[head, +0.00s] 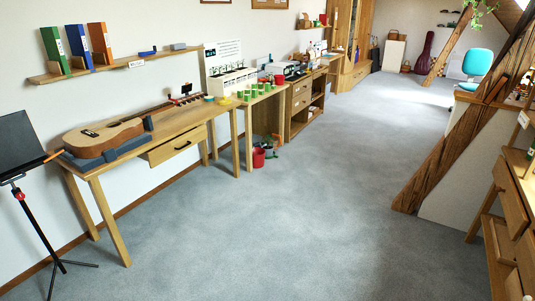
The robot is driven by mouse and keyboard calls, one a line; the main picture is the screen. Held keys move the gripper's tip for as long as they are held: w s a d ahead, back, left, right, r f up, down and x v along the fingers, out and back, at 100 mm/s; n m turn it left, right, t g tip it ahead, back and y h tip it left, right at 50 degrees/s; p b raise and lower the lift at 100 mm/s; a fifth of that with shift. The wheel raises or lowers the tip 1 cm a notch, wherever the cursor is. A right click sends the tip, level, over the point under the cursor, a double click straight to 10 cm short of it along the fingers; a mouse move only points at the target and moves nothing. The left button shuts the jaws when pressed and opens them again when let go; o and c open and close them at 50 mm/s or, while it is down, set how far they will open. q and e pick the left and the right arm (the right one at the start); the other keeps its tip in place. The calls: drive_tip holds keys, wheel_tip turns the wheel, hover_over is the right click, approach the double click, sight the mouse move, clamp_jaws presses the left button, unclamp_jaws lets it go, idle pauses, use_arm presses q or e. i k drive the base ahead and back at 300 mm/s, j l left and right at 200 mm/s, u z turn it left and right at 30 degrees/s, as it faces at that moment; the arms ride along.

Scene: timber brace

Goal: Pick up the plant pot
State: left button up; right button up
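I cannot tell for sure which thing is the plant pot. A small red pot-like container (279,80) stands on the second table along the left wall, too small to make out in detail. A larger red bucket-like container (258,157) stands on the floor by that table's legs. Green leaves (484,5) hang at the top right edge, and any pot holding them is out of view. Neither of my grippers is in view.
A table with a guitar (103,135) and a black music stand (28,150) are at the left. A slanted timber brace (462,130) and a wooden cabinet (515,195) are at the right. A teal chair (477,62) stands far back. The grey carpet (300,220) between is clear.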

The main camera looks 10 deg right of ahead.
sight(268, 150)
drive_tip(key=i+l+z, duration=0.4)
drive_tip(key=i, duration=0.55)
drive_tip(key=i+l+z, duration=0.1)
drive_tip(key=i+z, duration=0.35)
drive_tip(key=i, duration=2.95)
drive_tip(key=i+u, duration=0.2)
drive_tip(key=i, duration=0.25)
drive_tip(key=i+l+u, duration=0.2)
drive_tip(key=i, duration=0.25)
drive_tip(key=i+l+u, duration=0.2)
drive_tip(key=i, duration=0.25)
drive_tip(key=i+l+u, duration=0.2)
drive_tip(key=i, duration=0.2)
